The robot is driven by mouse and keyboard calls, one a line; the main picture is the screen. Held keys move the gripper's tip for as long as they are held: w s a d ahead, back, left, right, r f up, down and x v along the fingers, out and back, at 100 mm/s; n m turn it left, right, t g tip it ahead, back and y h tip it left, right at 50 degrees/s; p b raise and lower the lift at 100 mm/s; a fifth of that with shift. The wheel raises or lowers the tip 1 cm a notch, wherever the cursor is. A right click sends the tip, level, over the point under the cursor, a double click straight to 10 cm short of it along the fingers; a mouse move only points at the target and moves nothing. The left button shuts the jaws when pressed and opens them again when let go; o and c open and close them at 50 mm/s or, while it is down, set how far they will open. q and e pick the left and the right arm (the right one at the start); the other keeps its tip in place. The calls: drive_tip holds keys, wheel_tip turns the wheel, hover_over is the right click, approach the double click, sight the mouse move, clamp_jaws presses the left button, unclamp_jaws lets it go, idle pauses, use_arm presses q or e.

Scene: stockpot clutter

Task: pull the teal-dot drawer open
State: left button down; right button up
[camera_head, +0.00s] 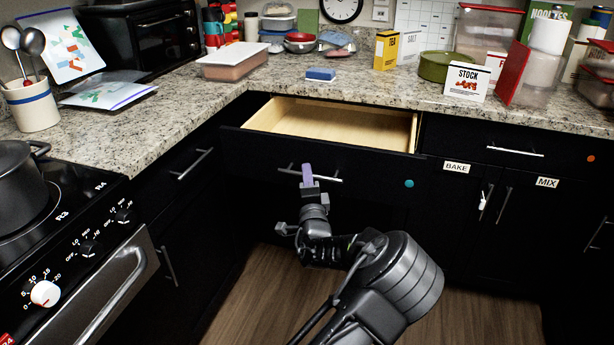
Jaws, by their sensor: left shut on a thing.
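The teal-dot drawer (250,146) is black, with a teal dot (409,183) at the right of its front. It stands pulled out from under the counter, and its pale wooden inside (335,122) shows, with nothing seen in it. My left gripper (307,176) is at the middle of the drawer's silver bar handle (330,179) and shut on it. A purple finger shows above the bar; the lower part of the grip is hidden. My right gripper is not in view.
Another drawer (470,142) with an orange dot is shut at the right, above BAKE and MIX doors. The stove (75,265) stands at the left. A blue sponge (321,74) and several containers are on the granite counter. Open floor (255,290) lies below the drawer.

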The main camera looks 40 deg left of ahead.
use_arm(q)
drive_tip(key=c, duration=1.5)
unclamp_jaws()
drive_tip(key=v, duration=0.7)
drive_tip(key=shift+s+d+f, duration=0.15)
drive_tip(key=shift+s+d, duration=0.1)
drive_tip(key=shift+d, duration=0.05)
